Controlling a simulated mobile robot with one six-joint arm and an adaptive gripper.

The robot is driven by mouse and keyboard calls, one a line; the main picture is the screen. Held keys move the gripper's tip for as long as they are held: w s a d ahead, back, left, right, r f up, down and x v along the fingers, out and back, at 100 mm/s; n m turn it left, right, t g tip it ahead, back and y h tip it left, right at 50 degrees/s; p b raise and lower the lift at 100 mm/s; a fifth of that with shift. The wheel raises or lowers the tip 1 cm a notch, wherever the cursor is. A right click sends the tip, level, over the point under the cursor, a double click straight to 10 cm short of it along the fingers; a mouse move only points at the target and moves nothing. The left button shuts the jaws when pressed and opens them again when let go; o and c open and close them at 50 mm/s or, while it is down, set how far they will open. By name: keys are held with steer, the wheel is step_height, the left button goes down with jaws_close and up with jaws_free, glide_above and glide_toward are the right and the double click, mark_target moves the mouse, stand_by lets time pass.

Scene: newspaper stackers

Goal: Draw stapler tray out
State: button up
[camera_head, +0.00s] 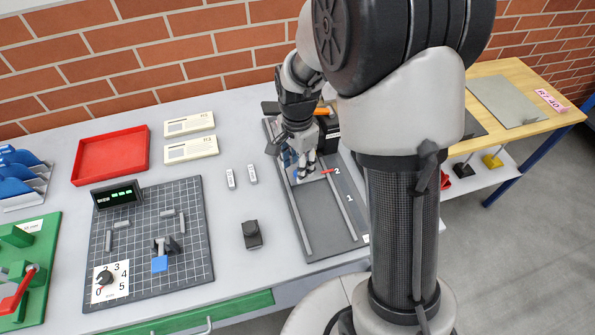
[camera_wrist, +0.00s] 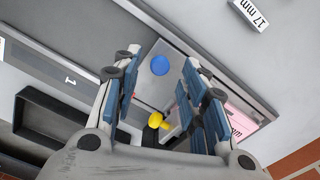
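The stapler fixture (camera_head: 338,230) is a dark grey base with rails and the marks 1 and 2. A light grey plate, seemingly the stapler tray (camera_head: 318,176), lies between its rails; it also shows in the wrist view (camera_wrist: 188,48). On or above the plate are a round blue knob (camera_wrist: 159,65) and a yellow knob (camera_wrist: 155,120). My gripper (camera_head: 304,172) points down over the plate. In the wrist view its blue-padded fingers (camera_wrist: 167,75) are apart, with the blue knob showing between their tips; contact cannot be told. My arm hides part of the fixture.
A black block (camera_head: 327,130) with an orange part stands behind my gripper. Two small grey labelled blocks (camera_head: 241,177) and a black knob block (camera_head: 251,235) lie left of the fixture. A gridded board (camera_head: 150,235) and red tray (camera_head: 110,157) are farther left.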

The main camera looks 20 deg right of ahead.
steer(key=shift+f, duration=0.95)
jaws_close()
